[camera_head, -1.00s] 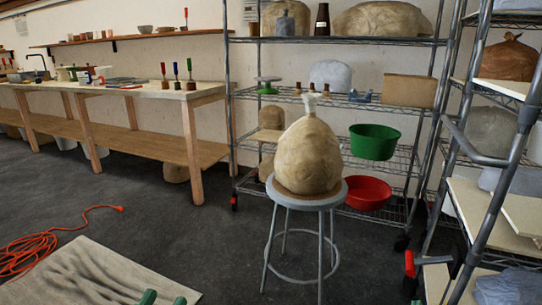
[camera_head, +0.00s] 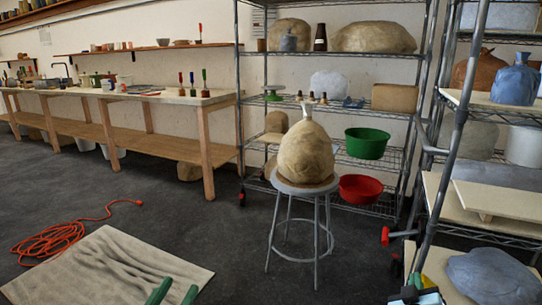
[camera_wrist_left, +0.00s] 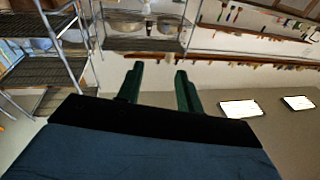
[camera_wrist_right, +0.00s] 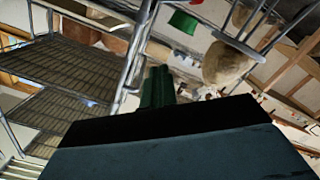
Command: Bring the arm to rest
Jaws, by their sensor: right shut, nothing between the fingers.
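My left gripper (camera_head: 173,290) shows at the bottom of the head view as two green fingers with a gap between them, in front of the beige cloth. In the left wrist view its fingers (camera_wrist_left: 158,80) stand apart with nothing between them. My right gripper (camera_wrist_right: 158,72) is shut in the right wrist view, its green fingers together and empty. A dark and green piece at the lower right edge of the head view may be part of it, but I cannot tell. Neither gripper holds anything.
A stool (camera_head: 305,186) bears a wrapped clay lump (camera_head: 305,153). Metal shelving (camera_head: 345,55) stands behind it, and a nearer rack (camera_head: 455,130) at the right. A beige cloth (camera_head: 105,265) and orange cable (camera_head: 55,242) lie on the floor. Dark floor between is clear.

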